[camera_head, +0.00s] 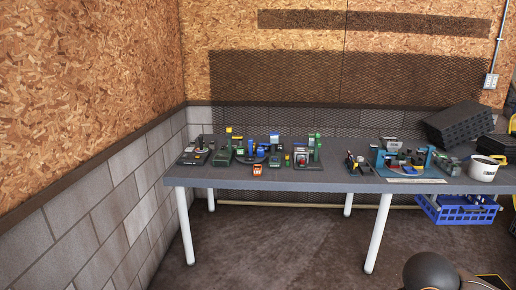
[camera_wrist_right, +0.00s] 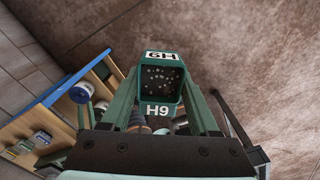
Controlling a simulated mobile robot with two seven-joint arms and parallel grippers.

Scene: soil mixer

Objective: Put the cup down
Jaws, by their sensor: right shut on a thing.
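A dark green square cup (camera_wrist_right: 159,112) with white H9 labels shows in the right wrist view. Its open top faces the camera, and dark contents with light specks show inside. My right gripper (camera_wrist_right: 161,86) is shut on the cup, with a green finger on each side of it. The cup is over a brown floor, but its height cannot be told. I cannot make out this cup or either gripper in the head view. My left gripper is in neither view.
A long grey table (camera_head: 270,184) holds several small devices, a blue device (camera_head: 378,160) and a white bucket (camera_head: 484,170). Black crates (camera_head: 459,123) are stacked at its right. A blue basket (camera_head: 457,213) hangs below. In the wrist view, a blue-edged shelf (camera_wrist_right: 50,97) is at left.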

